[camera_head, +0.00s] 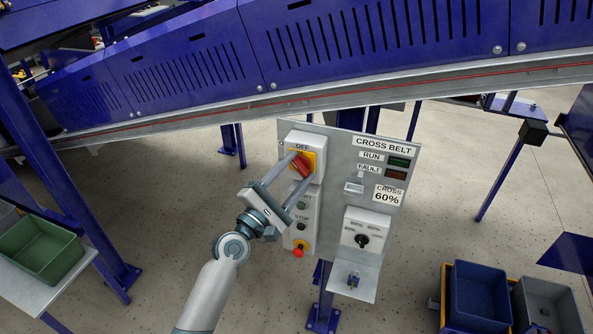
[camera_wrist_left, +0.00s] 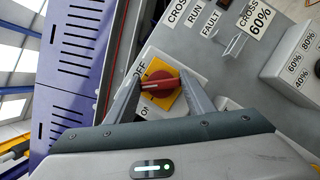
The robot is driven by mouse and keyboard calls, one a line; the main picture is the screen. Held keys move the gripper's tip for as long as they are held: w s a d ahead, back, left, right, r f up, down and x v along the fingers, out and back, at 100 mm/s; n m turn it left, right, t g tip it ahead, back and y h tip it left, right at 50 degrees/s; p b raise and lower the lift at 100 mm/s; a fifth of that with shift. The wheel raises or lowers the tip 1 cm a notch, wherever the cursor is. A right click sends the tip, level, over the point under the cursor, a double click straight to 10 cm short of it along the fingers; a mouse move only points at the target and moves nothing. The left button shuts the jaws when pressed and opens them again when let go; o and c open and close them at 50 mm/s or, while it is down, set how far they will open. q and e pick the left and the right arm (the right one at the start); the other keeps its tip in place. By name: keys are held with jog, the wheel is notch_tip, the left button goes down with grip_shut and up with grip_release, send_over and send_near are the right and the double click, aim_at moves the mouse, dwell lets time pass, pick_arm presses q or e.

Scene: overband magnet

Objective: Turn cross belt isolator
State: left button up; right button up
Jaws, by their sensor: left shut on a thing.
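The cross belt isolator is a red rotary handle (camera_head: 301,164) on a yellow plate, on a light grey box at the upper left of the grey control panel (camera_head: 334,205). It also shows in the left wrist view (camera_wrist_left: 160,84), between my fingers, with "OFF" printed beside it. The handle sits turned at a slant to the box. My left gripper (camera_head: 297,170) reaches up from below and is shut on the red handle, one finger on each side. In the left wrist view the left gripper (camera_wrist_left: 158,88) frames the handle. My right gripper is not in view.
The panel carries run and fault lamps (camera_head: 399,162), a "CROSS 60%" label (camera_head: 387,196), a speed knob (camera_head: 362,240) and a red stop button (camera_head: 298,252). A blue conveyor (camera_head: 300,50) runs behind. Bins stand at left (camera_head: 42,247) and lower right (camera_head: 480,292).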

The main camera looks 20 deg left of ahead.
pick_arm(q)
jog(key=m+g, duration=0.1)
jog(key=m, duration=0.1)
jog(key=m+g, duration=0.1)
jog(key=m, duration=0.2)
jog(key=shift+h, duration=0.3)
jog(key=shift+m+g, duration=0.6)
jog(key=shift+m, duration=1.1)
jog(key=o, duration=1.1)
jog(key=shift+c, duration=0.2)
